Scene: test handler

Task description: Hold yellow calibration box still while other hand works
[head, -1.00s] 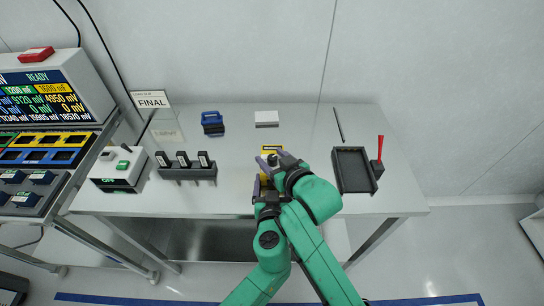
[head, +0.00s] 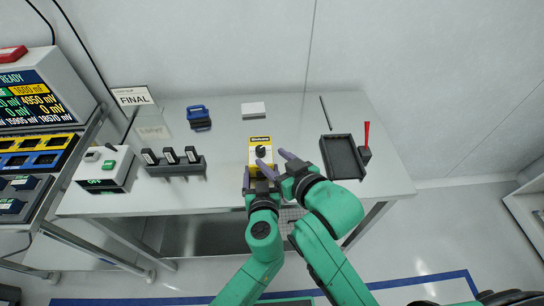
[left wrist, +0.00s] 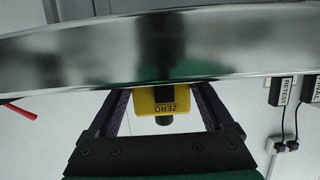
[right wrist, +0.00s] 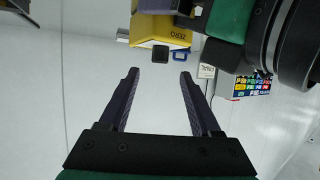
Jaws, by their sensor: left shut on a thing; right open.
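The yellow calibration box (head: 260,141) stands near the front middle of the table, with a dark knob (head: 260,152) on it. My left gripper (head: 259,177) is shut on the box from the front edge. In the left wrist view the box (left wrist: 163,97), marked ZERO, sits between its fingers. My right gripper (head: 274,158) is open and empty, just to the right and front of the knob. In the right wrist view the knob (right wrist: 160,52) lies beyond the fingertips, apart from them. My fingers hide the box's lower part in the head view.
A black rack with several plugs (head: 176,165) and a switch box (head: 106,168) stand left on the table (head: 220,196). A blue object (head: 199,117) and a white block (head: 253,109) lie behind. A black tray (head: 342,157) and a red-handled tool (head: 366,140) are right.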

